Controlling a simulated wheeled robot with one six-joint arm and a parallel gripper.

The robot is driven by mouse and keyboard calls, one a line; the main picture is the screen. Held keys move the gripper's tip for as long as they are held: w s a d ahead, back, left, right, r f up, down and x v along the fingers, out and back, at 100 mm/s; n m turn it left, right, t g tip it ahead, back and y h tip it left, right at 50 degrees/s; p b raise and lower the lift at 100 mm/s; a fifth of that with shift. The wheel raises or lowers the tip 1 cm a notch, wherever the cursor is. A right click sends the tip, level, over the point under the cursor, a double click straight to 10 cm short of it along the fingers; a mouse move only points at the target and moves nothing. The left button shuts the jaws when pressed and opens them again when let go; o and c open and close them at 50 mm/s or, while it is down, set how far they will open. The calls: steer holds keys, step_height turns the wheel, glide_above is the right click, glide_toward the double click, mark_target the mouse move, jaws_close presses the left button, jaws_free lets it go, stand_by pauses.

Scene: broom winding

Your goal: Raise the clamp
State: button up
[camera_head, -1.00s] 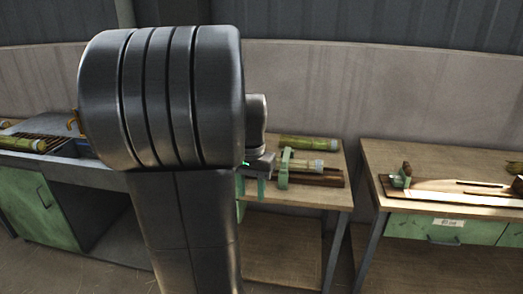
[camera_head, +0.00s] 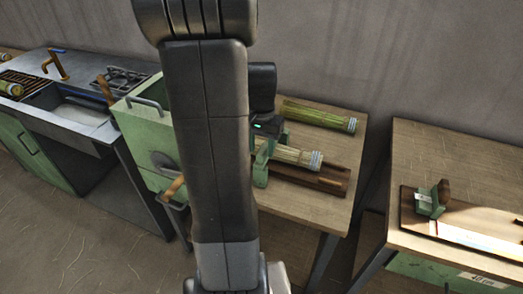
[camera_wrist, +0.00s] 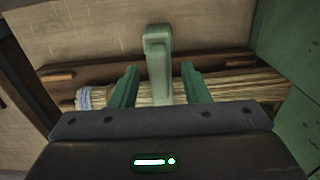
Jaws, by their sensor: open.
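The clamp (camera_wrist: 158,62) is a light green upright piece with a hooked top, over a straw bundle (camera_wrist: 150,92). The bundle has a pale blue binding at its left end in the wrist view. My gripper (camera_wrist: 160,85) is open. Its two dark green fingers stand on either side of the clamp with gaps visible, and I cannot tell whether either touches it. In the head view the bundle (camera_head: 292,154) lies on a dark wooden board (camera_head: 325,178), and my arm hides part of the clamp area.
The board is on a wooden table (camera_head: 345,207). A greener bundle (camera_head: 318,115) lies behind it. A green cabinet (camera_head: 147,135) and a sink (camera_head: 78,114) are at left. A second table (camera_head: 460,150) with a green fixture (camera_head: 432,199) stands at right, across a gap.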

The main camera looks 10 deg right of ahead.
steer(key=shift+w+d+f, duration=0.2)
steer(key=shift+d+f, duration=0.05)
steer(key=shift+f, duration=0.6)
steer(key=shift+c, duration=0.2)
jaws_close()
steer(key=shift+r, duration=0.15)
